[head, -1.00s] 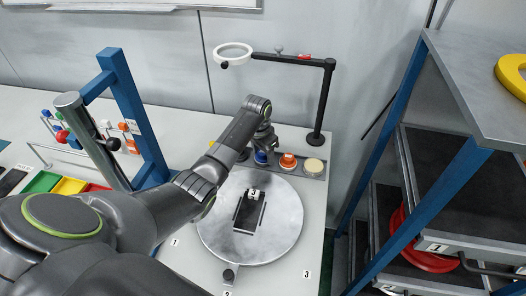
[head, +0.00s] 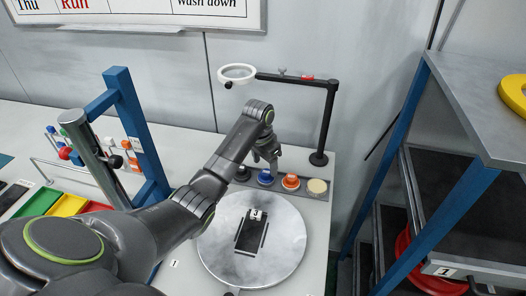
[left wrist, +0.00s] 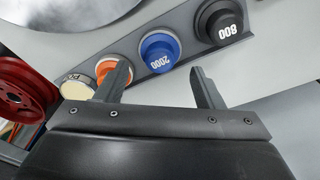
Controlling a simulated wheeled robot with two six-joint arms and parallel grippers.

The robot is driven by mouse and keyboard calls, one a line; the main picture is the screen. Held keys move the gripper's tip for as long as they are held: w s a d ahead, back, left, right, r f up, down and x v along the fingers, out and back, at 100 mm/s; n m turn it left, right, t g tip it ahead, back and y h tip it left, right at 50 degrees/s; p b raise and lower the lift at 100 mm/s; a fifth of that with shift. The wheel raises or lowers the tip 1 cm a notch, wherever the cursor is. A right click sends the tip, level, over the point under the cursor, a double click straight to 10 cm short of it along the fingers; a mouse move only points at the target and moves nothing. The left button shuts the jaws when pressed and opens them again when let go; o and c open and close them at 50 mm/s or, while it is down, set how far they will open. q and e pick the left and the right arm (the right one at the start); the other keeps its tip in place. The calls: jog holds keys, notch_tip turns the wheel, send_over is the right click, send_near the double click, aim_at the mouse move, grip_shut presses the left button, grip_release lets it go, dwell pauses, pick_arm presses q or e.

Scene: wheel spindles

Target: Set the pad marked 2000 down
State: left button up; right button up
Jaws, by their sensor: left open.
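The blue pad marked 2000 (head: 265,178) sits in the grey pad rack at the back of the bench. In the left wrist view the blue pad (left wrist: 158,50) shows its label, upside down. My left gripper (head: 267,163) is open and empty just above it. In the left wrist view the fingers of my left gripper (left wrist: 160,70) are spread apart, with the blue pad seen beyond and between them. My right gripper is not in view.
Beside the blue pad stand an orange pad (head: 290,181), a cream pad (head: 316,186) and a black pad marked 800 (left wrist: 221,22). The round grey plate (head: 285,255) lies in front. A lamp post (head: 327,120) rises behind. A shelf rack (head: 445,215) stands to the right.

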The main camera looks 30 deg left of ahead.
aim_at(262, 174)
pick_arm(q)
notch_tip(262, 174, up, 7)
jog(key=shift+s, duration=0.4)
jog(key=shift+a, duration=0.15)
